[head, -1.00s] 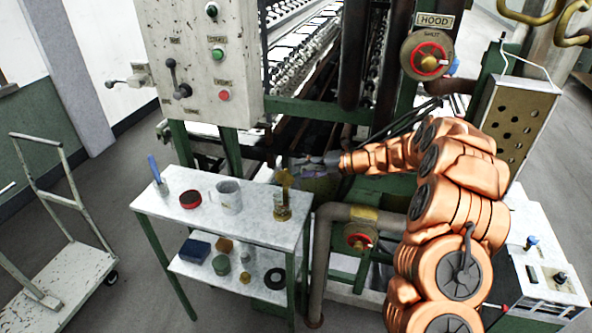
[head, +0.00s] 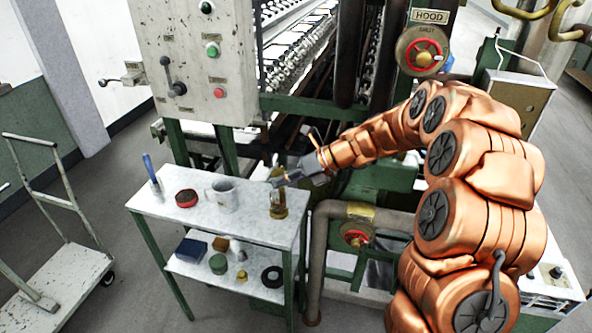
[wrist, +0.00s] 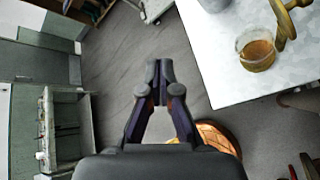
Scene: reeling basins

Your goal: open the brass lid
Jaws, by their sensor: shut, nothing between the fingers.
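A small jar with amber contents (head: 278,211) stands at the right end of the metal table's top shelf; it also shows in the wrist view (wrist: 257,56). Brass parts (wrist: 286,20) rise at the jar in the wrist view; whether they are the lid, and how it sits, I cannot tell. My gripper (head: 273,182) is shut and empty. In the wrist view my gripper (wrist: 160,66) points over the floor, left of the table edge, with a gap to the jar.
The reeling machine rises behind.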

